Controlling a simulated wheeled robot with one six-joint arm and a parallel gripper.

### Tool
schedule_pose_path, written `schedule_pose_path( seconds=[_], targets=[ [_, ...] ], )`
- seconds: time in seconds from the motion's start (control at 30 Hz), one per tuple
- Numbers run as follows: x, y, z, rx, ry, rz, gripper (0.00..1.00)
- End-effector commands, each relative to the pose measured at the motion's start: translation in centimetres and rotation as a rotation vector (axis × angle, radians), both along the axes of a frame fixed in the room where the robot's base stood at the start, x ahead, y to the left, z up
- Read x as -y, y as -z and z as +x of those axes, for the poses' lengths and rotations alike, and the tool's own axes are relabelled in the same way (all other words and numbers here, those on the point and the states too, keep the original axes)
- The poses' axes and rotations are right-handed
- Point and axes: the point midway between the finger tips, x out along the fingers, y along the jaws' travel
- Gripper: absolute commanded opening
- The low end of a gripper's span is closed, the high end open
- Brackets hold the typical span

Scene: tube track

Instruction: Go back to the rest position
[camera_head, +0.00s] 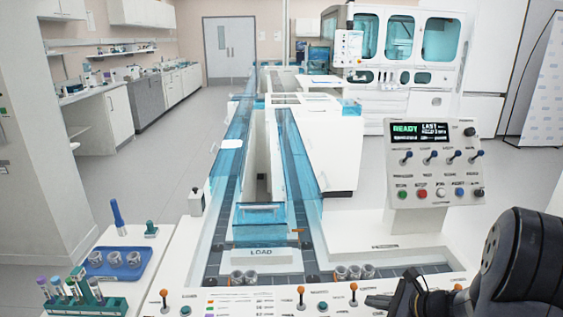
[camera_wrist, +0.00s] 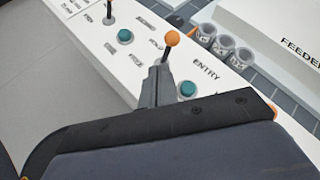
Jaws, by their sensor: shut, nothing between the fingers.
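My gripper (camera_head: 372,300) is at the lower right in the head view, low over the front edge of the white console (camera_head: 225,301). It also shows in the wrist view (camera_wrist: 157,72), with its grey fingers together and nothing held. An orange-knobbed lever (camera_wrist: 172,38) stands right by the fingertips, near the ENTRY label; whether they touch it I cannot tell. In the head view an orange-knobbed lever (camera_head: 353,289) stands just left of the gripper. The lever's lower part is hidden by the fingers in the wrist view.
Teal buttons (camera_wrist: 187,89) and a second lever (camera_wrist: 109,14) flank the fingers. Several pucks (camera_head: 354,271) stand on the track behind. The control panel (camera_head: 434,165) reads READY. A blue tray (camera_head: 118,263) and green tube rack (camera_head: 85,302) are at left. Blue-walled tracks (camera_head: 301,165) run back; floor lies left.

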Motion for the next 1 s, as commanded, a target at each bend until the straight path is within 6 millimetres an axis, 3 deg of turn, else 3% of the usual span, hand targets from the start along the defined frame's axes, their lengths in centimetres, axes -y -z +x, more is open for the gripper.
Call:
schedule_pose_path(
  seconds=[0.3,0.6,1.0],
  targets=[
    [0.1,1.1,-0.7,0.096,0.013,-0.011,0.00],
    [1.5,1.1,-1.4,0.091,0.013,-0.010,0.00],
    [1.1,1.0,-1.2,0.091,0.011,-0.010,0.00]
  ],
)
